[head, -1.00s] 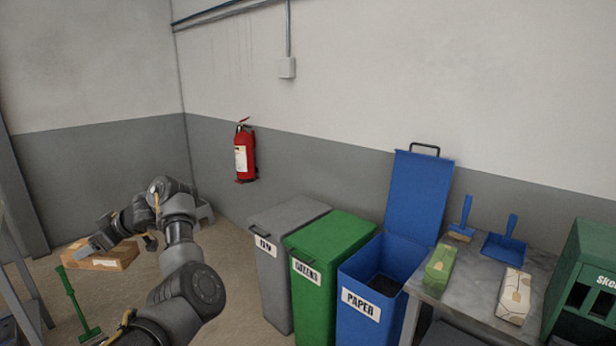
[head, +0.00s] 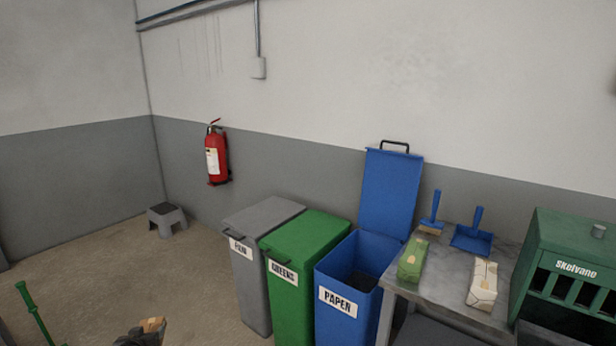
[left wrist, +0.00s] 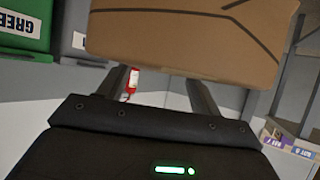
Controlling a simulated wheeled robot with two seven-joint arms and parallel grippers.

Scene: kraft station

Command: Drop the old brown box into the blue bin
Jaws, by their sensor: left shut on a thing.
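The old brown box (left wrist: 185,42) fills the top of the left wrist view, a plain brown carton with dark lines. My left gripper (left wrist: 160,88) is shut on it, with its two fingers reaching up to the box. In the head view only a small part of the box (head: 153,325) and of my left gripper (head: 135,338) shows at the bottom edge, left of the bins. The blue bin (head: 347,322), labelled as paper, stands right of the green bin with its lid up and its dark inside visible. The box is apart from the bin. My right gripper is out of view.
A grey bin (head: 252,285) and a green bin (head: 297,312), both lidded shut, stand left of the blue bin. A table (head: 450,285) with a green packet (head: 412,260) and a pale packet (head: 482,284) stands right. A stool (head: 167,219) is by the wall.

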